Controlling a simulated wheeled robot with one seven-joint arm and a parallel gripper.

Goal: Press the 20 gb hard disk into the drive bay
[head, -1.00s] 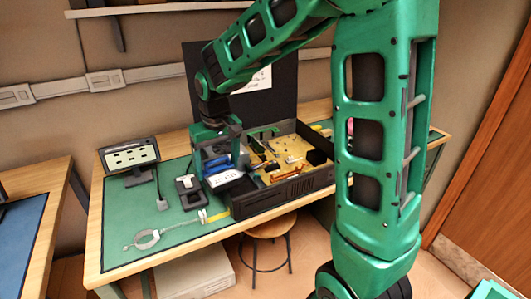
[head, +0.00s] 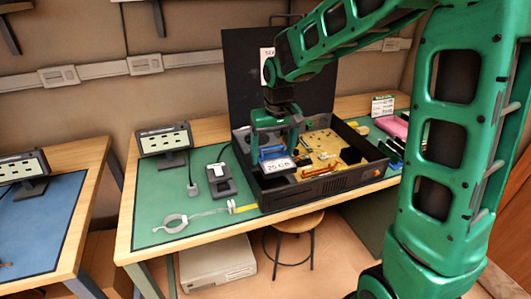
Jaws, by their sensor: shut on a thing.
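The 20 gb hard disk (head: 279,168) carries a white "20 GB" label on its near face. My gripper (head: 273,150) is shut on it, pointing down from above. A blue part (head: 271,153) shows between or just behind the fingers; I cannot tell whether it belongs to the disk. The disk is at the left front of the open black computer case (head: 325,187), where a dark bay area (head: 275,182) lies below it. I cannot tell whether the disk is above the bay or partly in it. The bay's inside is hidden.
A yellowish circuit board (head: 322,147) lies in the case. Left of it on the green mat (head: 155,233) are a small dark device (head: 220,180), a wrist strap (head: 172,223) and a display stand (head: 165,140). A stool (head: 298,222) stands below.

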